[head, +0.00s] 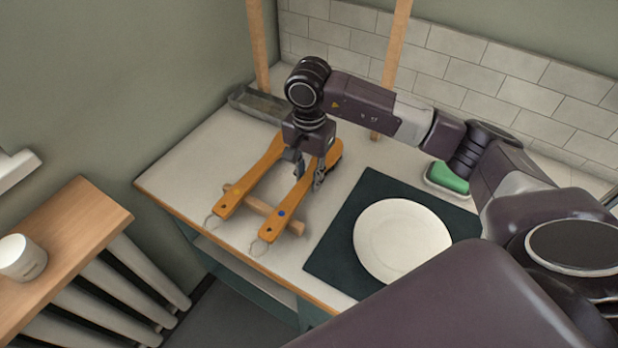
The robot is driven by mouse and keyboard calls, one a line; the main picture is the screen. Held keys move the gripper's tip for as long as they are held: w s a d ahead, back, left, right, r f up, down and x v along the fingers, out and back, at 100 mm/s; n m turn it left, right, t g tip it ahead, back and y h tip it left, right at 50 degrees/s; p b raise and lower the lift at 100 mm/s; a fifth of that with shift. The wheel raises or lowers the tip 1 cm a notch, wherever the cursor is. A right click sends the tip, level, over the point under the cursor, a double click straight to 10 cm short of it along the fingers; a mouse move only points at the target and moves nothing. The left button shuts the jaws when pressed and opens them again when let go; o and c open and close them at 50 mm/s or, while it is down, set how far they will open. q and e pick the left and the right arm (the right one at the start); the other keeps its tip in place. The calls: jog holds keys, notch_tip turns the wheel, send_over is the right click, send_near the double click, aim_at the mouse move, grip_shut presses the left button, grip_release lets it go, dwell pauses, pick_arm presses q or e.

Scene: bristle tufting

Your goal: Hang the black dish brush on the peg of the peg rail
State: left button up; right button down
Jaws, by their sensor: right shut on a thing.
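Two brushes with orange wooden handles and cord loops lie side by side across a wooden bar on the counter. The right-hand brush (281,213) has a blue dot on its handle, and a bit of black shows at its far end, so it looks like the black dish brush. My right gripper (308,178) points down and is shut on this brush's handle, toward its head end. I cannot tell whether the handle is lifted off the bar. The left-hand brush (236,198) has a dark dot; its head is hidden behind my gripper. The peg itself and my left gripper are not in view.
Two wooden posts (394,60) rise at the back of the counter (180,180), by a grey tray (262,106). A white plate (402,240) on a dark mat (330,250) and a green sponge (447,177) in a dish are to the right. A cup (22,257) stands far left.

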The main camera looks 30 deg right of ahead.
jog(key=shift+f+b, duration=0.25)
jog(key=shift+b, duration=0.05)
jog(key=c, duration=1.7)
grip_release()
jog(key=shift+o, duration=0.2)
jog(key=shift+r, duration=0.1)
jog(key=shift+r+p, duration=0.25)
jog(key=shift+p, duration=0.45)
jog(key=r+p, duration=0.1)
jog(key=r, duration=0.1)
jog(key=r+p, duration=0.1)
jog(key=r, duration=0.2)
jog(key=d+r+p, duration=0.1)
jog(key=r, duration=0.1)
jog(key=shift+r, duration=0.2)
jog(key=shift+f, duration=0.1)
